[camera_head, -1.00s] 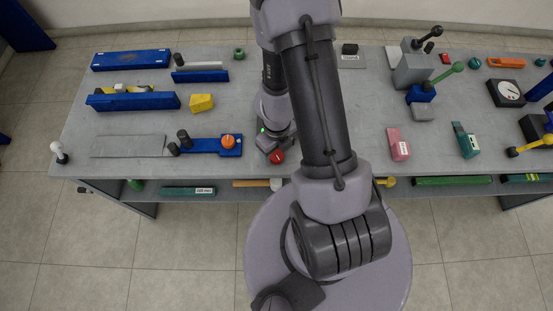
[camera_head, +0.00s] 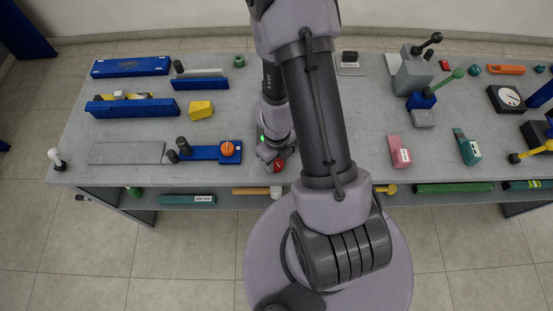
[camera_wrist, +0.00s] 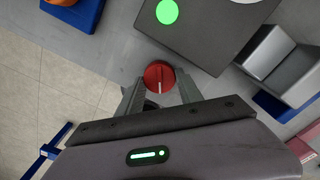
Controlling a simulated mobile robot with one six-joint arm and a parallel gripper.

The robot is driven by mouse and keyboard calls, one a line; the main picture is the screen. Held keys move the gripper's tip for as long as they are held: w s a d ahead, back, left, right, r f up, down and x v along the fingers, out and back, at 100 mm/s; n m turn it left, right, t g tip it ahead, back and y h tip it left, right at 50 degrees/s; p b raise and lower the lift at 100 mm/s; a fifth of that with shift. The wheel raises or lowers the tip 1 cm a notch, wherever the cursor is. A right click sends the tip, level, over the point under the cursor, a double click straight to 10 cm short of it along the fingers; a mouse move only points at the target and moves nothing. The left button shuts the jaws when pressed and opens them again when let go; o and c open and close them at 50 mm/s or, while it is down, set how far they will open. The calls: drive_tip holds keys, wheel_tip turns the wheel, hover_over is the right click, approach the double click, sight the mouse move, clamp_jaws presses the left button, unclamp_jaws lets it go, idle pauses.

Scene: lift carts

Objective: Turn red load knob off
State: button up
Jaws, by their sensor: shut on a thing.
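The red load knob (camera_wrist: 154,73) is a round red disc with a white pointer line, near the middle of the wrist view. The line points down in that picture, toward my wrist. My gripper (camera_wrist: 159,90) has one finger on each side of the knob and is shut on it. In the head view the red knob (camera_head: 278,167) sits near the table's front edge, and my gripper (camera_head: 276,158) partly covers it. A dark grey panel (camera_wrist: 200,35) with a lit green round lamp (camera_wrist: 167,12) lies just beyond the knob.
In the head view, a blue fixture with an orange knob (camera_head: 228,149) stands left of my gripper. A yellow block (camera_head: 201,109) lies behind it. A pink block (camera_head: 399,151) and a grey lever stand (camera_head: 414,75) are to the right. My arm hides the table's middle.

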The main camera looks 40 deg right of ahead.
drive_tip(key=n, duration=0.8)
drive_tip(key=shift+n, duration=0.3)
drive_tip(key=n, duration=0.3)
drive_tip(key=shift+d+n, duration=0.1)
drive_tip(key=shift+n, duration=0.2)
drive_tip(key=n, duration=0.4)
drive_tip(key=shift+w+n, duration=0.1)
drive_tip(key=shift+n, duration=0.2)
drive_tip(key=n, duration=1.2)
drive_tip(key=shift+n, duration=0.3)
